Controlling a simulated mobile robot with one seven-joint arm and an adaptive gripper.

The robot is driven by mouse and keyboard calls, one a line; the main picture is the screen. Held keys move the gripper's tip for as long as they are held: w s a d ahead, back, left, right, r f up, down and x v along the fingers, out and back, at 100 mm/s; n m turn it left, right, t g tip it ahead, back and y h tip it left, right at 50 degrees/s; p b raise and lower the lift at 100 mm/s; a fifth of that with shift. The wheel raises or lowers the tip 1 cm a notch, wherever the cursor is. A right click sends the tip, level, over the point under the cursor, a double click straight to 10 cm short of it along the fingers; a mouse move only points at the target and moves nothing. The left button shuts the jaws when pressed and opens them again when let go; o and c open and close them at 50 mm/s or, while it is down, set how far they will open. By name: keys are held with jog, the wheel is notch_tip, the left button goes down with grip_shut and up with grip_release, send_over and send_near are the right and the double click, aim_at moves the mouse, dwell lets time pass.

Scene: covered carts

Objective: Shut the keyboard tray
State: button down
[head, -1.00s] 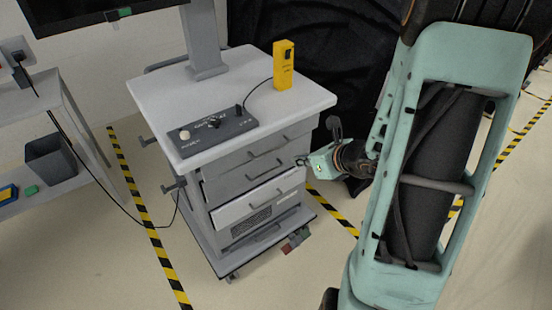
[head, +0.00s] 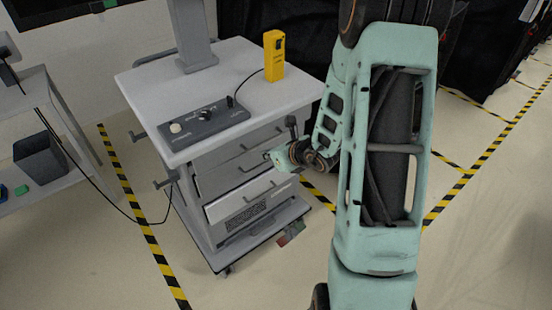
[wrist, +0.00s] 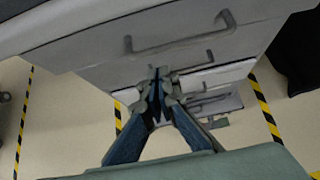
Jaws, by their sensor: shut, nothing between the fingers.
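The grey cart (head: 140,85) has a stack of pull-out fronts with bar handles below its top. I cannot tell for certain which is the keyboard tray. A pale front (head: 222,209) in the middle of the stack seems to stand out past the grey fronts (head: 215,177) above it. My gripper (head: 268,155) is in front of the stack at its right part, near the handles. In the wrist view my gripper's fingers (wrist: 161,74) are together and empty, just below the large handle (wrist: 180,48) of an upper front. Whether they touch a front is unclear.
A control box (head: 205,123) with a joystick and a yellow device (head: 274,57) stand on the cart top. A desk with a dark bin (head: 42,158) is at left. Striped floor tape (head: 150,235) runs beside the cart. Open floor lies in front.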

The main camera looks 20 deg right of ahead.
aim_at(251, 143)
jog(key=shift+w+a+r, duration=0.15)
jog(key=shift+w+a, duration=0.15)
jog(key=shift+w, duration=0.5)
jog(key=w, duration=0.1)
jog(key=w+a+b, duration=0.1)
jog(key=w, duration=0.1)
jog(key=shift+w+a, duration=0.2)
jog(key=shift+w, duration=0.35)
jog(key=shift+a, duration=0.1)
